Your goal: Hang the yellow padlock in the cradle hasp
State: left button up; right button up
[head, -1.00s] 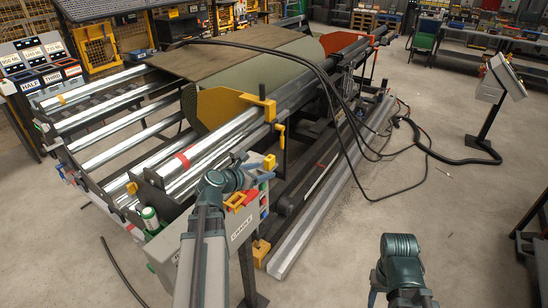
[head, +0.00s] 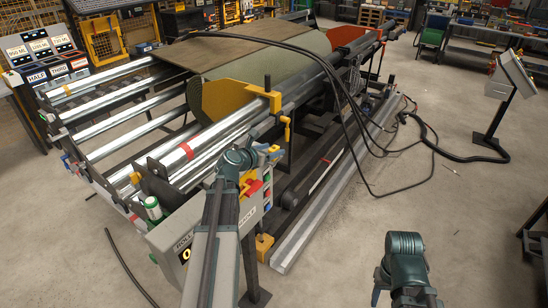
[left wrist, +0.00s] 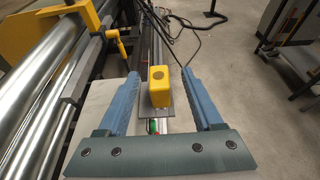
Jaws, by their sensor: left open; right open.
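The yellow padlock (left wrist: 159,88) shows in the left wrist view as a yellow block on a small grey plate. It lies between the two blue fingers of my left gripper (left wrist: 172,74), with a gap on each side. The gripper is open and does not hold it. In the head view my left gripper (head: 272,151) is over the far end of the control box, where it hides most of the padlock. I cannot pick out the cradle hasp for certain.
The grey control box (head: 215,232) carries a red stop button (head: 253,187) and coloured buttons. Steel rollers (head: 165,160) lie left of it. A yellow clamp (head: 273,103) rises behind my left gripper. Black cables (head: 350,150) trail right. The floor around my right arm is clear.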

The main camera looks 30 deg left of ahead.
aim_at(279, 147)
pick_arm(q)
jog(key=shift+w+f, duration=0.1)
jog(key=shift+w, duration=0.05)
jog(key=b+x, duration=0.2)
jog(key=x, duration=0.3)
jog(key=shift+a+f, duration=0.1)
jog(key=shift+a, duration=0.05)
jog(key=shift+c, duration=0.6)
grip_shut()
